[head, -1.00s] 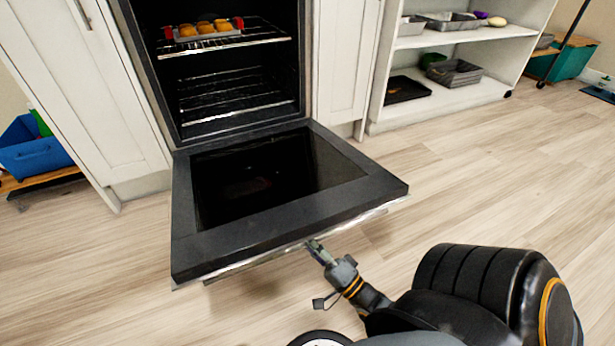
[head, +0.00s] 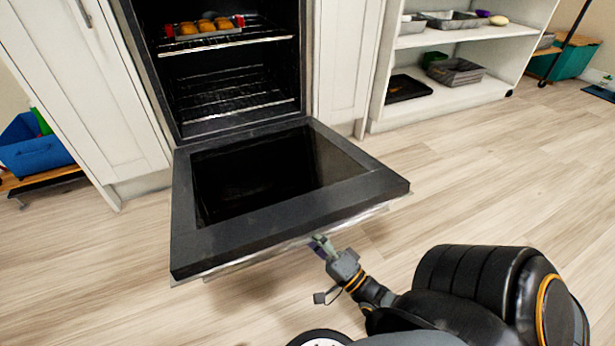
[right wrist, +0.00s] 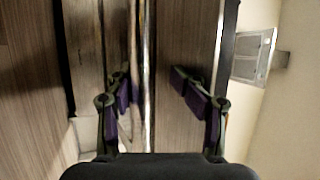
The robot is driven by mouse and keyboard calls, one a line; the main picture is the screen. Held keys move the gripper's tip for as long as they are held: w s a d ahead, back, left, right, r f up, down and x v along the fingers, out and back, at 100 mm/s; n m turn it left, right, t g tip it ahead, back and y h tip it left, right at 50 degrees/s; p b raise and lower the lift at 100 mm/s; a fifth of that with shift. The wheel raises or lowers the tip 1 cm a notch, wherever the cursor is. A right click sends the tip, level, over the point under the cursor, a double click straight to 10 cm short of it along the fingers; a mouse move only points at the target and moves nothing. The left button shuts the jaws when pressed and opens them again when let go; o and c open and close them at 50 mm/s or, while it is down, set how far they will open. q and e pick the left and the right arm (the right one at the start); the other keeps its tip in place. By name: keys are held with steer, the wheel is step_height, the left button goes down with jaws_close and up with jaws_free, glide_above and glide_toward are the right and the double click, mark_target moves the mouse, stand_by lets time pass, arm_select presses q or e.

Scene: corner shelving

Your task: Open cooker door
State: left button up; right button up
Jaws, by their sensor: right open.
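The cooker door (head: 330,209) is swung down and lies open, roughly level, in front of the oven cavity (head: 232,85). Its dark glass panel faces up. The metal handle (head: 270,252) runs along the front edge, partly hidden beneath it. My right gripper (head: 318,245) is at the front edge of the door near the handle, with its fingers apart. In the right wrist view my right gripper (right wrist: 155,95) shows two purple-padded fingers spread open. A pale bar, likely the handle, shows between them; contact cannot be told. My left gripper is not in view.
A tray of yellow-brown food (head: 205,30) sits on the upper oven rack. White cabinets (head: 95,90) flank the oven. A white shelf (head: 450,95) with trays stands right, a blue bin (head: 38,150) left. The floor right of the door is clear.

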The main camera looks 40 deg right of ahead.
mark_target(316, 224)
step_height(316, 224, up, 8)
steer(key=shift+a+f, duration=0.1)
steer(key=shift+f, duration=0.05)
stand_by(0.3)
